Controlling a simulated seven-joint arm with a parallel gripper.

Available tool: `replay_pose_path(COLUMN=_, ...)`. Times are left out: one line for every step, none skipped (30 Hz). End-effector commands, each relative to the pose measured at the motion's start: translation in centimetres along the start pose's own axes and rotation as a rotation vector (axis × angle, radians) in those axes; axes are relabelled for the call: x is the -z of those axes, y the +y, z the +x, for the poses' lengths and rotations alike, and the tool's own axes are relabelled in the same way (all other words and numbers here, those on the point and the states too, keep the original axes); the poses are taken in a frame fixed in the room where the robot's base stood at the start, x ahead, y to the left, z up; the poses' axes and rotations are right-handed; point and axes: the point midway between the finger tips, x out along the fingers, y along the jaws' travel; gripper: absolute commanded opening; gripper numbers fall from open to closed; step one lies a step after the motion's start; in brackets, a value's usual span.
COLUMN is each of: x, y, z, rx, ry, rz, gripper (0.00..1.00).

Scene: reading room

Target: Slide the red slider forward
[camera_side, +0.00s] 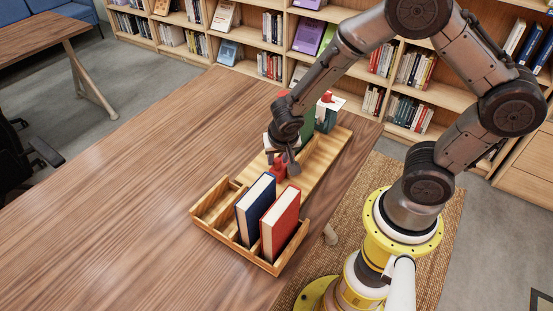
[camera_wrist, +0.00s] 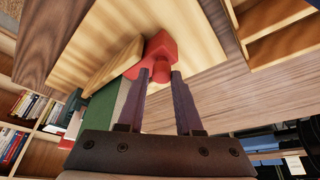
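The red slider (camera_side: 279,168) sits on the light wooden board (camera_side: 323,158), behind the book tray. In the wrist view the red slider (camera_wrist: 160,54) shows a block with a round knob facing my fingers. My gripper (camera_side: 283,160) is low over the board, right at the slider. In the wrist view my gripper (camera_wrist: 161,77) has its two dark fingers apart, with the knob at the gap between their tips. I cannot tell whether either finger touches the knob. In the side view my gripper partly hides the slider.
A wooden tray (camera_side: 214,228) in front holds a blue book (camera_side: 255,207) and a red book (camera_side: 281,222) upright. Green and white items with a red top (camera_side: 326,97) stand at the board's far end. The wooden table (camera_side: 120,180) is clear to the left.

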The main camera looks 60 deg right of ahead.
Motion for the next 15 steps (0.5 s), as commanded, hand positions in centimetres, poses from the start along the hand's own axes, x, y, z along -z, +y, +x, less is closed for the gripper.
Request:
replay_pose_path(x=0.05, y=0.14, z=0.02, rx=-0.004, ry=0.001, rz=0.002, gripper=0.42)
replay_pose_path(x=0.04, y=0.12, z=0.02, rx=-0.003, ry=0.0, rz=0.002, gripper=0.47)
replay_pose_path(x=0.02, y=0.1, z=0.02, rx=-0.003, ry=0.0, rz=0.002, gripper=0.54)
replay_pose_path(x=0.01, y=0.09, z=0.02, rx=-0.002, ry=0.0, rz=0.002, gripper=0.59)
replay_pose_path(x=0.0, y=0.08, z=0.02, rx=-0.002, ry=0.0, rz=0.002, gripper=0.59)
replay_pose_path(x=-0.01, y=0.06, z=0.02, rx=-0.001, ry=-0.001, rz=0.002, gripper=0.59)
replay_pose_path(x=-0.02, y=0.05, z=0.02, rx=-0.001, ry=-0.001, rz=0.001, gripper=0.59)
replay_pose_path(x=-0.03, y=0.04, z=0.02, rx=-0.001, ry=-0.001, rz=0.002, gripper=0.59)
replay_pose_path(x=-0.04, y=0.03, z=0.02, rx=0.0, ry=-0.001, rz=0.001, gripper=0.59)
replay_pose_path(x=-0.05, y=0.02, z=0.02, rx=0.0, ry=-0.001, rz=0.001, gripper=0.59)
replay_pose_path(x=-0.05, y=0.02, z=0.02, rx=0.0, ry=-0.001, rz=0.001, gripper=0.59)
replay_pose_path(x=-0.06, y=0.01, z=0.01, rx=0.0, ry=-0.001, rz=0.001, gripper=0.59)
replay_pose_path(x=-0.06, y=0.0, z=-0.04, rx=0.001, ry=-0.001, rz=0.001, gripper=0.59)
replay_pose_path(x=-0.05, y=-0.02, z=-0.13, rx=0.001, ry=-0.001, rz=0.002, gripper=0.59)
replay_pose_path(x=-0.04, y=-0.04, z=-0.34, rx=0.001, ry=-0.001, rz=0.002, gripper=0.59)
